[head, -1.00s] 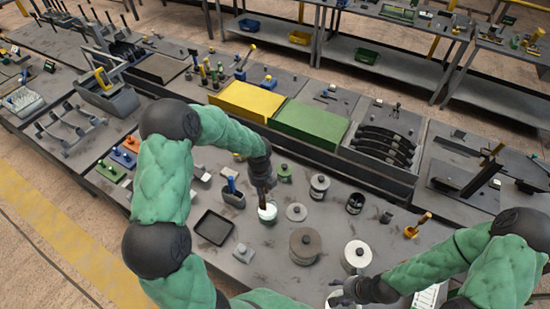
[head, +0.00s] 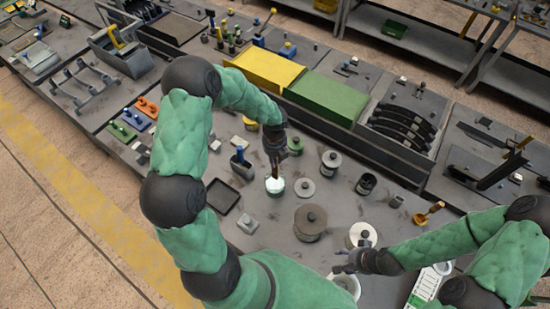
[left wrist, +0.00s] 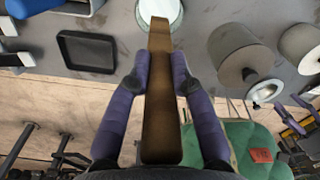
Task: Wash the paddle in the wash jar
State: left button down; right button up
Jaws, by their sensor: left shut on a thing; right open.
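My left gripper (head: 275,158) is shut on the brown wooden paddle (left wrist: 160,95), which points down. In the left wrist view its far end overlaps a pale round jar mouth (left wrist: 170,14). In the head view the same small jar with white in it (head: 275,186) stands directly below the gripper. I cannot tell how deep the paddle tip is in it. My right gripper (head: 344,268) is open beside a larger white open jar (head: 347,284) at the front edge. No label shows which jar is the wash jar.
A black tray (head: 221,197) and a blue-handled holder (head: 241,166) stand left of the small jar. Yellow (head: 262,69) and green (head: 327,98) panels stand behind.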

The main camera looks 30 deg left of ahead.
aim_at(275, 172)
pick_arm(q)
jog(key=shift+f+b, duration=3.45)
jog(key=shift+f, duration=1.9)
pick_arm(e)
jog(key=shift+f, duration=3.7)
pick_arm(q)
jog(key=shift+w, duration=0.2)
pick_arm(e)
jog(key=shift+r, duration=0.1)
